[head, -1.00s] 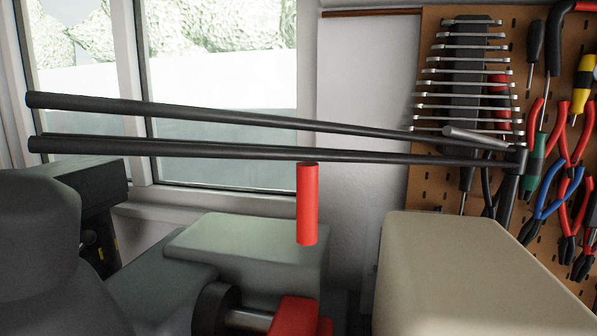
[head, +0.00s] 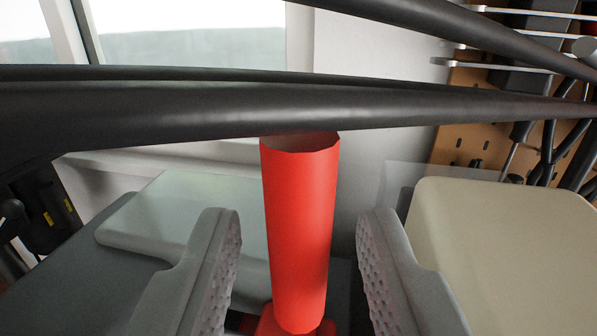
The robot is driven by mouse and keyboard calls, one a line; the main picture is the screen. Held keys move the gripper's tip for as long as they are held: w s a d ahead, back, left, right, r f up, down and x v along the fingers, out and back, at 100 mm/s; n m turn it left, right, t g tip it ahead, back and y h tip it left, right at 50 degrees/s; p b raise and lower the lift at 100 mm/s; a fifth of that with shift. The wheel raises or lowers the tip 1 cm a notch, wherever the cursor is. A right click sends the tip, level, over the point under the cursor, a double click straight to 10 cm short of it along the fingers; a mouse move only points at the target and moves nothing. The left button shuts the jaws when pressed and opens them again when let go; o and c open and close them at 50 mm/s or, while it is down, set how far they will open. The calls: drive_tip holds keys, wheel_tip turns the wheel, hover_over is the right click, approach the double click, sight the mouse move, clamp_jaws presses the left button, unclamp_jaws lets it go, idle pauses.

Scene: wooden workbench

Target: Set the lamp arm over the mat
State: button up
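The lamp arm, made of dark bars (head: 200,112), runs across the upper part of the head view. A red upright cylinder (head: 298,215), like a handle, stands just below the lower bar, its top edge meeting the bar in the picture. My gripper (head: 300,228) is open, with one grey finger on each side of the red cylinder. Gaps show between both fingers and the cylinder. The lamp's head is not clearly seen. I cannot make out the mat in this view.
A beige block (head: 505,235) stands at the right and a pale green block (head: 175,225) at the left. A pegboard (head: 470,140) with tools hangs at the back right. A window (head: 190,60) is behind the bars.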

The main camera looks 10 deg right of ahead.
drive_tip(key=shift+w+d, duration=0.1)
drive_tip(key=shift+w, duration=0.65)
clamp_jaws()
drive_tip(key=shift+s+d, duration=0.1)
drive_tip(key=shift+s, duration=0.05)
